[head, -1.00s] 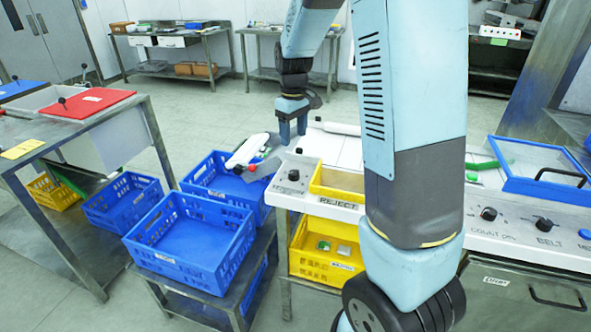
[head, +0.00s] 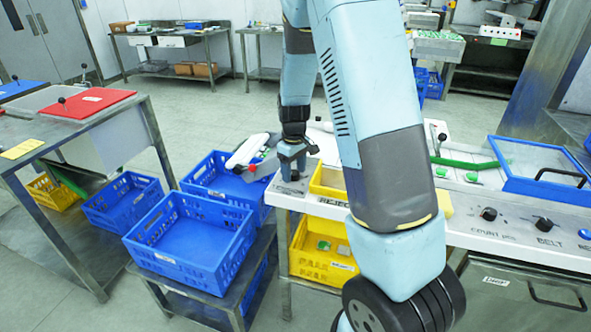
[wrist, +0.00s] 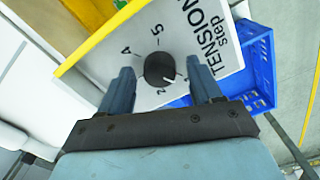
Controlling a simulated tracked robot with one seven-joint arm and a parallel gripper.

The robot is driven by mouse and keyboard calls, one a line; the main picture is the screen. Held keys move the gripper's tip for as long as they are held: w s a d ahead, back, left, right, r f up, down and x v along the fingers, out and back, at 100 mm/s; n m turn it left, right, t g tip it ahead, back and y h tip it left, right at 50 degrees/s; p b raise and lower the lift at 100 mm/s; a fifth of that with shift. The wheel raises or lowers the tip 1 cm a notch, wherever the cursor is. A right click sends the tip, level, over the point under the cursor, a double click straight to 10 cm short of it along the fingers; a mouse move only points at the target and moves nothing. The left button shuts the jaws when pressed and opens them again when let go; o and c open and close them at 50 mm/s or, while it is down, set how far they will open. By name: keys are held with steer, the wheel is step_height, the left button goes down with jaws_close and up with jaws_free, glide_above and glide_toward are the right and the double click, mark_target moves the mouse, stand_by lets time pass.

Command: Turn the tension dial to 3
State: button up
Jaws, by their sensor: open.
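The tension dial (wrist: 160,69) is a round dark knob with a white pointer line on a pale panel lettered TENSION step (wrist: 208,38). The pointer slants to the lower right in the wrist view, near the 2 and a partly hidden mark. The 4 and 5 show on the far side; I cannot see the 3. My gripper (wrist: 160,72) is open, with one finger on either side of the dial and gaps visible between them. In the head view my gripper (head: 292,158) is over the dial (head: 294,175) at the panel's left end.
A yellow reject bin (head: 328,190) is set in the counter beside the panel. Blue crates (head: 190,240) stand on a low cart to the left. Count and belt knobs (head: 541,224) and a blue-framed lid (head: 545,170) are to the right.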

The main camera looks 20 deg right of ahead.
steer(key=c, duration=1)
steer(key=shift+d, duration=0.2)
steer(key=shift+c, duration=0.2)
steer(key=shift+a, duration=0.1)
steer(key=shift+m, duration=0.3)
